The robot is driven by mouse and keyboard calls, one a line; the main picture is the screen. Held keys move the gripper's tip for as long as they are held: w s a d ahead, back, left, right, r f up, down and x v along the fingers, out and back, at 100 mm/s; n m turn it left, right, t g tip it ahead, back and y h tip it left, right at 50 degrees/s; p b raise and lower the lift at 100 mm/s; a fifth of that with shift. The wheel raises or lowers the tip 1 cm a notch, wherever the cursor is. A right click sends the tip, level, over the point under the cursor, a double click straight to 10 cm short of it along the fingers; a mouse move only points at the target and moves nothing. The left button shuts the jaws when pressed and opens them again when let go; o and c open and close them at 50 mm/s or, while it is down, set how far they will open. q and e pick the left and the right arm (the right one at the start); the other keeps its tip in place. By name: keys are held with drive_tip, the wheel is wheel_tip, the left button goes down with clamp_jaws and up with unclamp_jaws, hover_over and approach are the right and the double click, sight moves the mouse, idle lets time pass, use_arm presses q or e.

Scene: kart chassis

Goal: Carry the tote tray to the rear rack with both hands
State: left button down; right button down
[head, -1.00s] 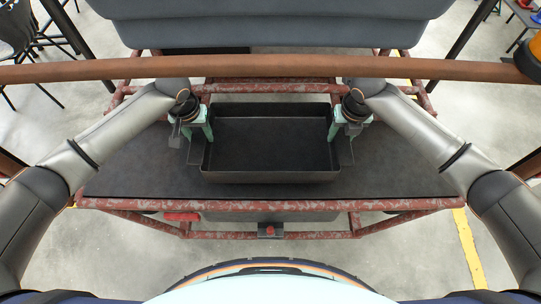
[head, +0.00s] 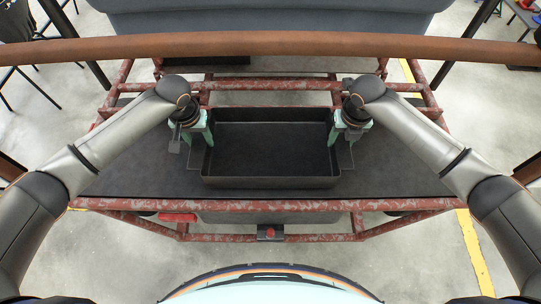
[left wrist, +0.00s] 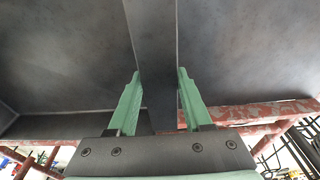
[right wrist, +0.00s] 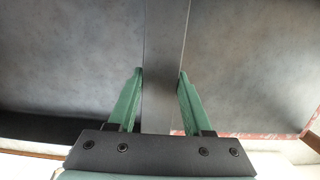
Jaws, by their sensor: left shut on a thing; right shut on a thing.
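The dark grey tote tray (head: 270,182) is an empty, open, rectangular box in the middle of the head view, over the dark flat panel of the red tube frame. My left gripper (head: 205,138) is shut on the tray's left side and my right gripper (head: 335,136) is shut on its right side. In the left wrist view, the green fingers (left wrist: 155,95) stand on both sides of a dark strip of the tray. The right wrist view shows the same with the right fingers (right wrist: 160,95). Whether the tray touches the panel cannot be told.
The dark panel (head: 120,178) has free room left and right of the tray. Worn red tubes (head: 300,205) edge it. A brown bar (head: 270,44) crosses above the far side, with a grey padded seat-like part (head: 270,18) behind it.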

use_arm(q)
drive_tip(key=shift+w+f, duration=0.1)
drive_tip(key=shift+f, duration=0.1)
use_arm(e)
drive_tip(key=shift+w+f, duration=0.1)
drive_tip(key=shift+f, duration=0.1)
use_arm(q)
drive_tip(key=c, duration=0.8)
unclamp_jaws()
drive_tip(key=shift+a+f+b, duration=0.1)
drive_tip(key=shift+f+b, duration=0.15)
drive_tip(key=shift+b, duration=0.05)
use_arm(e)
drive_tip(key=c, duration=0.8)
unclamp_jaws()
drive_tip(key=shift+f, duration=0.25)
use_arm(q)
drive_tip(key=shift+o, duration=0.9)
drive_tip(key=shift+r, duration=0.15)
use_arm(e)
drive_tip(key=shift+o, duration=0.9)
drive_tip(key=shift+r, duration=0.15)
use_arm(q)
drive_tip(key=o, duration=0.3)
use_arm(e)
drive_tip(key=o, duration=0.3)
